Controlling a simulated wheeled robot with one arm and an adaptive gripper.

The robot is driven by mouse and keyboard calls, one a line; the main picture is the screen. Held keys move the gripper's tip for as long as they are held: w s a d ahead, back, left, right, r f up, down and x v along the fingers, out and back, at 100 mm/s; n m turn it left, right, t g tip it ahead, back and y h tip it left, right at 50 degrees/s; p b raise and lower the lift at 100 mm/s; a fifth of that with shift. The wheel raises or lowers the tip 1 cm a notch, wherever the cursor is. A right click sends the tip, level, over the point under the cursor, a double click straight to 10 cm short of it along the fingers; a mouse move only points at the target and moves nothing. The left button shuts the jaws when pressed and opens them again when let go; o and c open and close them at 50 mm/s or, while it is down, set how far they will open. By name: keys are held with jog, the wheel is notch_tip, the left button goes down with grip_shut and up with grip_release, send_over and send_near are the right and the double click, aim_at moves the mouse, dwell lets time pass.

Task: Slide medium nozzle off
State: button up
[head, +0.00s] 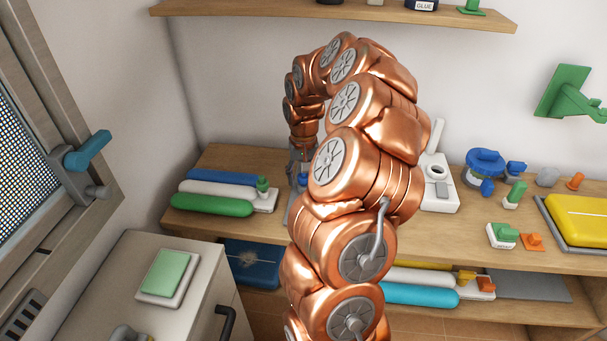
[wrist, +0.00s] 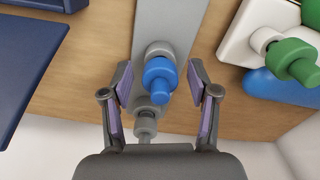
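A blue nozzle (wrist: 159,76) sits on a grey peg on a long grey board (wrist: 165,22) in the wrist view. I cannot tell by size whether it is the medium one. My gripper (wrist: 159,83) is open, with one finger on each side of the blue nozzle; gaps show between fingers and nozzle. A grey stepped peg (wrist: 146,122) shows just below the nozzle, near the palm. A green nozzle (wrist: 292,56) stands on a white block to the right. In the head view my arm hides most of the gripper; a bit of the blue nozzle (head: 304,179) shows beside it.
In the head view, blue, white and green cylinders (head: 212,205) lie left of my gripper on the wooden shelf (head: 237,158). A white device (head: 439,196) stands to the right. Dark blue objects (wrist: 28,60) flank the left in the wrist view. A cabinet (head: 120,268) stands at front left.

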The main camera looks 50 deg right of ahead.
grip_shut()
jog(key=shift+r, duration=0.15)
jog(key=shift+r+p, duration=0.35)
jog(key=shift+r, duration=1.85)
